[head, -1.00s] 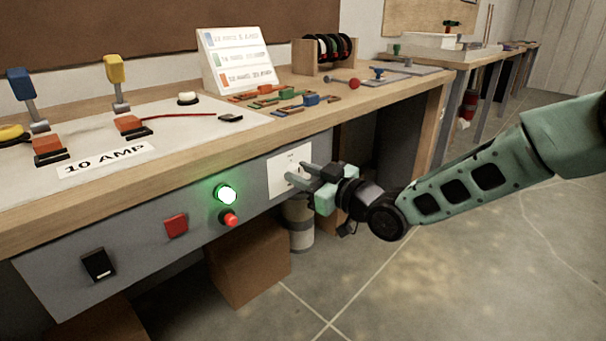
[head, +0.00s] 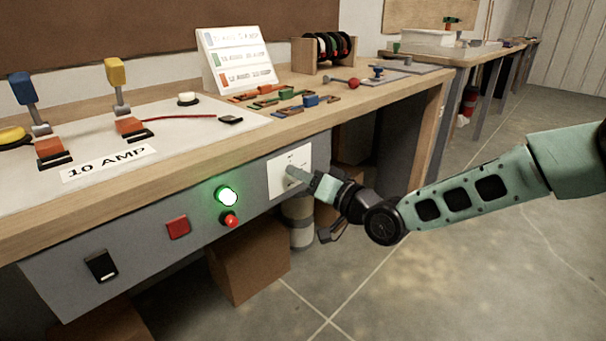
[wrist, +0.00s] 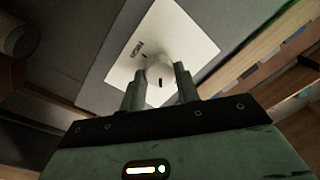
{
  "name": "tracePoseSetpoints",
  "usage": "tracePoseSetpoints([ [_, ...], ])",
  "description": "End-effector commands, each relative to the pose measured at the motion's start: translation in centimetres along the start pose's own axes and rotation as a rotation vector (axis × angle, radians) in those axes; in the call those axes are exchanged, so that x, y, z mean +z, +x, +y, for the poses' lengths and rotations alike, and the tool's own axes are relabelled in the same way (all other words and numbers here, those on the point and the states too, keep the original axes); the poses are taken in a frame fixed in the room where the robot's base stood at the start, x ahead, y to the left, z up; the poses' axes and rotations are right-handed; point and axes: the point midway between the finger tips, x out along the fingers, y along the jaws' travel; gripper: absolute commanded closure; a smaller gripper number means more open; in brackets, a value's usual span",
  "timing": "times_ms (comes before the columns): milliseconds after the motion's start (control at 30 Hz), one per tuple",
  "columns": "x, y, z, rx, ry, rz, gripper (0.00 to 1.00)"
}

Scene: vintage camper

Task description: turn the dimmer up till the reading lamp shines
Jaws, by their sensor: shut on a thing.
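The dimmer is a round pale knob (wrist: 159,73) with a dark mark, on a white plate (head: 303,161) on the bench's grey front panel. In the wrist view the plate (wrist: 193,30) looks tilted, with small print near the knob. My gripper (head: 293,173) reaches the plate from the right and is shut on the knob. In the wrist view its two fingers (wrist: 159,86) are on either side of the knob. In the head view my fingers hide the knob. I cannot make out a reading lamp in either view.
Left of the plate, the panel holds a glowing green light (head: 227,196), a red button (head: 231,219), a red square switch (head: 178,227) and a black rocker switch (head: 101,266). A cardboard box (head: 250,262) stands below. The floor at the right is clear.

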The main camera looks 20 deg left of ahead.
Motion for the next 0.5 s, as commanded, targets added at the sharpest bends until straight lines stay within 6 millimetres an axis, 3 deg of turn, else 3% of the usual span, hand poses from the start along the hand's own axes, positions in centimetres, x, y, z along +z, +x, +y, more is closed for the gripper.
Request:
tracePoseSetpoints([
  [500,0.18,-0.07,0.25,0.006,0.466,0.026,0.91],
])
